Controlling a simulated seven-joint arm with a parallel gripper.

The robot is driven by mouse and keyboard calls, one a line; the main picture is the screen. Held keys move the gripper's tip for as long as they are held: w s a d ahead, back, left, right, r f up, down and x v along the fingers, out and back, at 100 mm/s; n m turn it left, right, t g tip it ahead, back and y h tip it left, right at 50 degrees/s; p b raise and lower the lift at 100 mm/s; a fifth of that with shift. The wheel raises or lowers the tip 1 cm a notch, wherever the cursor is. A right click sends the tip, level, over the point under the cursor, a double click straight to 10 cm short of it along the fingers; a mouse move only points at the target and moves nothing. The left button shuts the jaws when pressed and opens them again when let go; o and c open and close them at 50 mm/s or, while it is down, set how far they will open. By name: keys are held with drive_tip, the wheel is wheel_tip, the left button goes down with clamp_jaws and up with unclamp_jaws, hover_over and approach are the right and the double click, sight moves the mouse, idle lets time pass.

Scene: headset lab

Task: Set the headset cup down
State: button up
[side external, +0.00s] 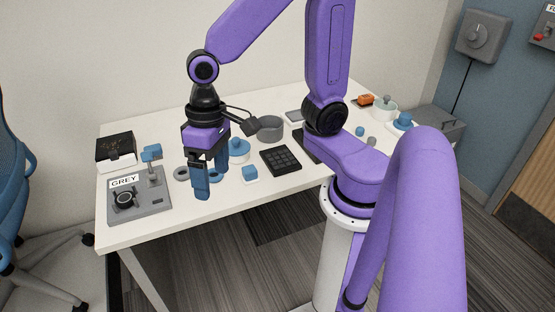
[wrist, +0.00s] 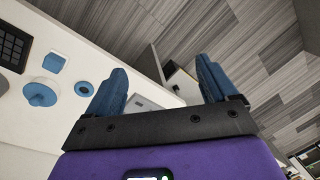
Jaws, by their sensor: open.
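My gripper (side external: 211,183) is open above the table's front part, its two blue fingers pointing down. In the wrist view the fingers (wrist: 160,70) are spread with nothing between them. A dark round cup-like piece (side external: 124,199) sits on the grey fixture (side external: 152,204) labelled GREY, left of my gripper. I cannot tell for sure that it is the headset cup. A grey ring (side external: 181,174) lies between the fixture and my gripper. A blue ring (side external: 215,177) is partly hidden by the fingers; a blue ring also shows in the wrist view (wrist: 83,88).
A blue-topped round piece (side external: 239,150), a blue block (side external: 250,172) and a black keypad (side external: 281,160) are right of my gripper. A grey bowl (side external: 270,128) stands behind. The table's front edge is close.

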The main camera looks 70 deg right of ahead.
drive_tip(key=s+d+n+h, duration=0.1)
drive_tip(key=s+d+n, duration=0.5)
drive_tip(key=s+n, duration=0.4)
drive_tip(key=shift+s+d+r+n, duration=0.3)
drive_tip(key=shift+s+r+n, duration=0.1)
drive_tip(key=shift+n, duration=0.2)
